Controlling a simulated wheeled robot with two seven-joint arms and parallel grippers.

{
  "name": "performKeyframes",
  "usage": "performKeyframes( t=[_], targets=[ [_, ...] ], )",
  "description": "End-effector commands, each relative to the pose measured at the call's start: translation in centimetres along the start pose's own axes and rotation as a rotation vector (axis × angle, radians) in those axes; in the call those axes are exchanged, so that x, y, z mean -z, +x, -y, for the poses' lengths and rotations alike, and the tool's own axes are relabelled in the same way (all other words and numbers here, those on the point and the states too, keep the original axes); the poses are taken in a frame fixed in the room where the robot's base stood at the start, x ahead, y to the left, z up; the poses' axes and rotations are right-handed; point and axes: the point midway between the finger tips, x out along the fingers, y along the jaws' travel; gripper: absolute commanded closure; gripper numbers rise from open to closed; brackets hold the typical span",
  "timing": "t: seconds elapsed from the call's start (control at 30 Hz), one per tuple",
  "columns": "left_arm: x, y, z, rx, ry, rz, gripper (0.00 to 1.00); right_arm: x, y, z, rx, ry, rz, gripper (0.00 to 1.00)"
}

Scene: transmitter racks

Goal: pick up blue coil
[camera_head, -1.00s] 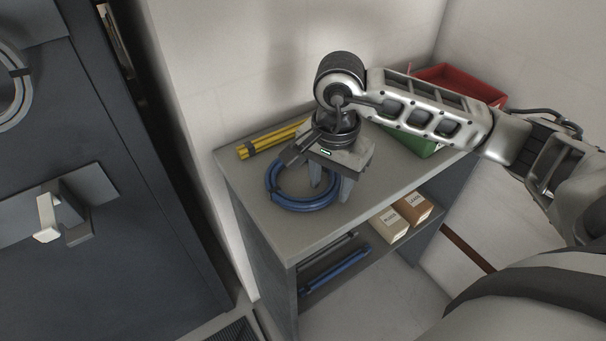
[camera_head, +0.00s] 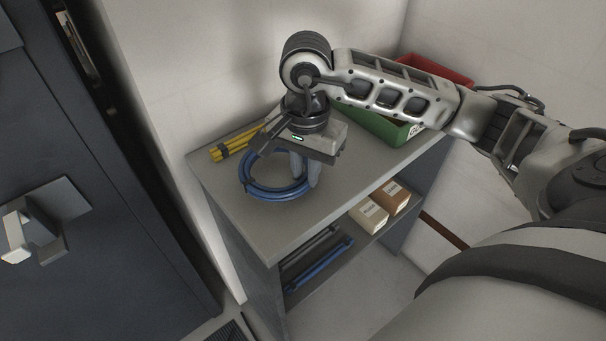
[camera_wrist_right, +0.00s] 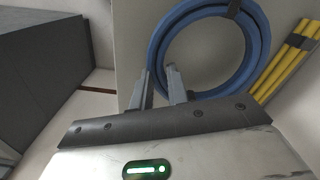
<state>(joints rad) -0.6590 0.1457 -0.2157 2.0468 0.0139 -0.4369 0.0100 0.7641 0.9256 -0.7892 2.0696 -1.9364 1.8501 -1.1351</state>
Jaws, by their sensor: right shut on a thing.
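The blue coil (camera_head: 262,192) is on the grey shelf unit's top, toward its left part, and shows large in the wrist view (camera_wrist_right: 154,42). A dark band wraps it at the top in the wrist view. My right gripper (camera_head: 305,178) points down at the coil's right side. In the wrist view its two fingers (camera_wrist_right: 160,84) are close together at the coil's lower-left rim, shut on it. The hand hides part of the coil in the head view. I cannot tell whether the coil is lifted off the surface. My left gripper is not in view.
Yellow rods (camera_head: 232,145) lie behind the coil by the wall. A green bin (camera_head: 385,128) and a red bin (camera_head: 440,70) stand to the right under my arm. Small boxes (camera_head: 370,217) and a blue bar (camera_head: 318,266) are on the lower shelf. A dark cabinet (camera_head: 90,230) stands left.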

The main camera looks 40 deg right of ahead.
Motion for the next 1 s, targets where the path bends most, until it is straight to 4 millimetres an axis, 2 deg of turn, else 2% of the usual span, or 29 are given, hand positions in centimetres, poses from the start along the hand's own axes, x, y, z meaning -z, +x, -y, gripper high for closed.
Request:
performKeyframes(
  t=[0.07,0.17,0.33,0.5,0.7,1.0],
  targets=[
    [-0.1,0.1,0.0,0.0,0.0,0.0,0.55,-0.2,-1.5,0.0,0.008,-0.002,-0.003,1.0],
    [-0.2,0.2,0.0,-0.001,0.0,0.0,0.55,-1.8,-3.4,-0.8,0.009,-0.007,-0.005,1.0],
    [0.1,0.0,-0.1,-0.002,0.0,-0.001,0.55,-4.8,-7.6,-2.5,0.01,-0.008,-0.006,1.0],
    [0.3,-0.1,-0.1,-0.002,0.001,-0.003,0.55,-8.6,-9.2,-4.5,0.007,-0.01,-0.006,1.0],
    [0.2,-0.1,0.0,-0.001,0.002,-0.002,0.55,-11.4,-10.4,-5.9,0.004,-0.006,-0.001,1.0],
    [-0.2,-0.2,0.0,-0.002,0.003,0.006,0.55,-12.4,-10.9,-6.5,0.001,0.001,-0.001,1.0]
  ],
)
